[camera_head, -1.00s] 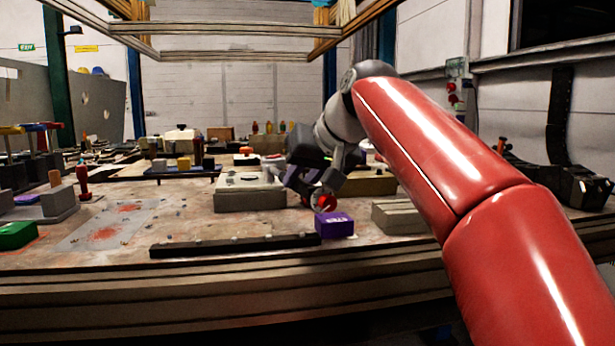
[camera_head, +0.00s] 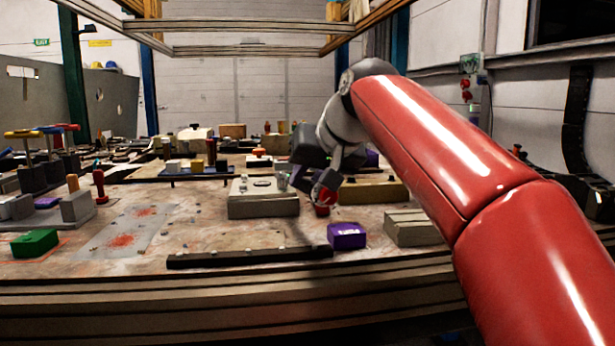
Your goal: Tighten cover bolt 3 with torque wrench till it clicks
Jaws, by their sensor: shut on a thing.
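My gripper (camera_head: 322,183) is at mid-bench, just right of a pale block with small fittings on top (camera_head: 263,206), which looks like the cover. It is shut on a red-ended thing (camera_head: 325,197), mostly hidden by the dark gripper body; I cannot tell for sure that it is the torque wrench. Small bolt-like bits (camera_head: 243,183) stand on the block's top, but they are too small to tell which is bolt 3. I cannot tell whether the held thing touches the block.
A purple box (camera_head: 347,236) and a long dark bar (camera_head: 250,255) lie near the front edge. A beige block (camera_head: 412,228) stands right of them. A green box (camera_head: 35,243) and upright tools (camera_head: 99,186) are at left. A grey plate (camera_head: 125,230) lies left of centre.

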